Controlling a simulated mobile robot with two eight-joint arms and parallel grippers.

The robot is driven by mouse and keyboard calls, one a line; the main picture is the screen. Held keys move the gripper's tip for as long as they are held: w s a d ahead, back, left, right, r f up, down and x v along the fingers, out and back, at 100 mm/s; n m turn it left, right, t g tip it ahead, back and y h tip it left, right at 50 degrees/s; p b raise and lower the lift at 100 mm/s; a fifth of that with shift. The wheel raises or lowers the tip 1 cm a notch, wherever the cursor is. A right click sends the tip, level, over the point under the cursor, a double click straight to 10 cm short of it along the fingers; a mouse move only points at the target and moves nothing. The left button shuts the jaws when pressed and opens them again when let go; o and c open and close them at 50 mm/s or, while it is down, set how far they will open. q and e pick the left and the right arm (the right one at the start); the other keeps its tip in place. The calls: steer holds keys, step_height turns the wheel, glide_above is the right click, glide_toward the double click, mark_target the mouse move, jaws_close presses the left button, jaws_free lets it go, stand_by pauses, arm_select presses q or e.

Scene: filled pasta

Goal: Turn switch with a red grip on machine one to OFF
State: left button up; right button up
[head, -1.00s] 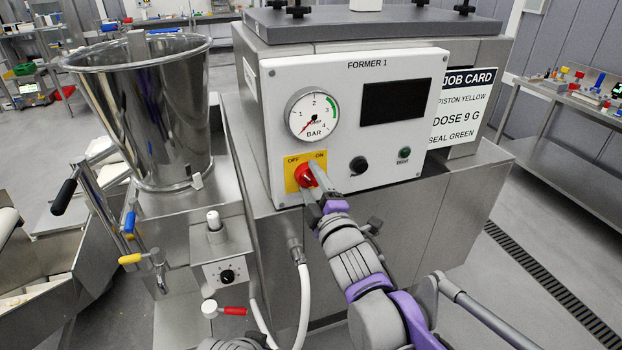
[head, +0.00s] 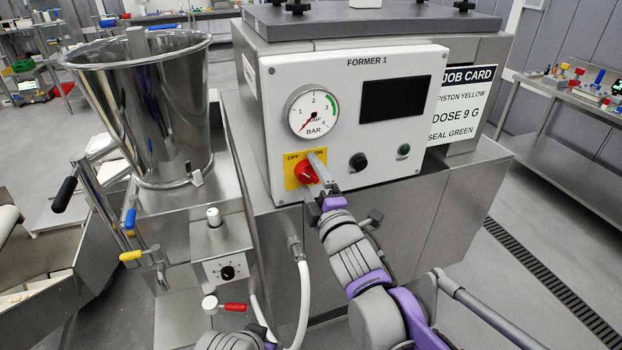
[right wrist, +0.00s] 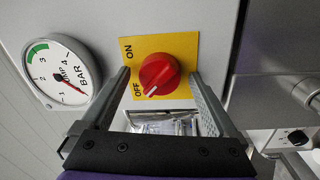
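The red switch (head: 306,172) sits on a yellow plate (head: 291,184) at the lower left of the white FORMER 1 panel. In the right wrist view the red knob (right wrist: 160,72) has a white mark pointing toward the OFF label (right wrist: 137,89), away from the ON label (right wrist: 129,52). My right gripper (head: 312,174) is at the switch. In the wrist view its two fingers (right wrist: 160,78) are spread, one on each side of the knob, with a visible gap on both sides. My left gripper is not in view.
A pressure gauge (head: 313,112) and a dark display (head: 394,98) are above the switch. A black knob (head: 358,162) and green button (head: 403,151) are to its right. A steel hopper (head: 150,115) stands left. A white hose (head: 303,300) runs below.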

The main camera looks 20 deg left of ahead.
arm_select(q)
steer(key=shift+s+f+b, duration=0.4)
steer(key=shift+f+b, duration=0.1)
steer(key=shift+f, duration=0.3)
arm_select(e)
steer(key=v, duration=1)
steer(key=shift+s+d, duration=0.25)
steer(key=shift+s, duration=0.1)
